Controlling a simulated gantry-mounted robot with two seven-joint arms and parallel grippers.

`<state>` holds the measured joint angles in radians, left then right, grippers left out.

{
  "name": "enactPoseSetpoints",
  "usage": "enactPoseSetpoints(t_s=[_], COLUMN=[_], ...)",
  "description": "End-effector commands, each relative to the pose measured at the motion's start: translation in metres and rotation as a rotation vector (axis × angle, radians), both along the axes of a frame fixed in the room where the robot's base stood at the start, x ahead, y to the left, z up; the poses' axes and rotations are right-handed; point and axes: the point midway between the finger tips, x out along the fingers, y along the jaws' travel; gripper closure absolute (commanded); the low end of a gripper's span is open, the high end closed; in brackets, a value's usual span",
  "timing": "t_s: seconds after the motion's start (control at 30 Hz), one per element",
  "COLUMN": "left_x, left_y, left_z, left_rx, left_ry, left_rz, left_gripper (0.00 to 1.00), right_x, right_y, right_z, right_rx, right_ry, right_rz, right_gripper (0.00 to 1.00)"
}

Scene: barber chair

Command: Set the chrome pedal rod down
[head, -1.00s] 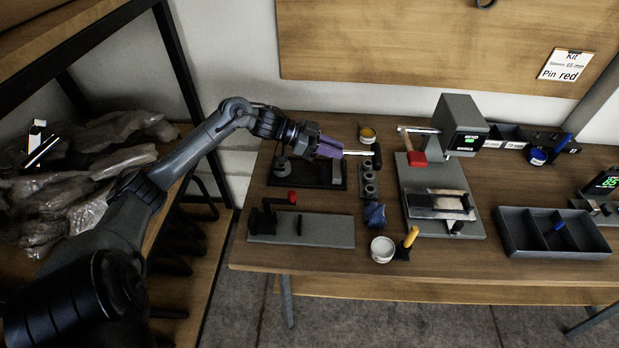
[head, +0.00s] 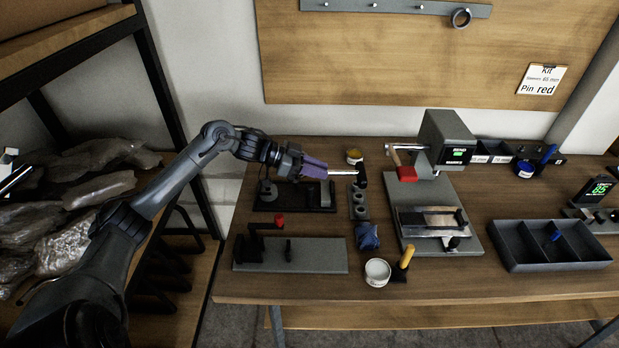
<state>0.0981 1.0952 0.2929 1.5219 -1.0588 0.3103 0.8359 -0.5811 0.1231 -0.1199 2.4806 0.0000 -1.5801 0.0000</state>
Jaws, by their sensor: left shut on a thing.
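My left gripper (head: 316,170) is shut on the chrome pedal rod (head: 343,172). Its purple fingers hide the near end of the rod. The rod points right, roughly level, and ends in a black crosspiece (head: 361,177). It shows in front of the small holder block (head: 358,204) with round sockets, near the back of the wooden bench (head: 330,287). I cannot tell how far the rod is above the bench or whether it touches anything. My right gripper is not in view.
A black fixture (head: 318,196) stands below the gripper, and a grey plate with a red-knobbed clamp (head: 300,258) lies in front. A yellow tin (head: 354,156), blue cloth (head: 367,236) and white pot (head: 377,271) are close by. A grey press (head: 446,140) and divided tray (head: 512,254) stand right.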

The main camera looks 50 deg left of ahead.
Motion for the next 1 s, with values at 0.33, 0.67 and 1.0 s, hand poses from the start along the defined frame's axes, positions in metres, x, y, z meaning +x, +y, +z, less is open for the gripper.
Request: enactPoseSetpoints(t_s=[0.33,0.67,1.0], left_x=[-0.019,-0.036,-0.036], left_y=[0.057,0.103,0.102], left_z=[-0.038,-0.074,-0.099], left_rx=[0.0,-0.002,-0.001], left_ry=[0.0,-0.001,-0.003], left_rz=[0.005,0.002,0.001], left_gripper=[1.0,1.0,1.0], right_x=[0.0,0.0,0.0], right_y=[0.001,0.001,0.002], right_z=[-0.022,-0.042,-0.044], right_rx=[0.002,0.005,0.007], right_ry=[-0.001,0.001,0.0], right_rz=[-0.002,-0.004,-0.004], right_gripper=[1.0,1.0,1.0])
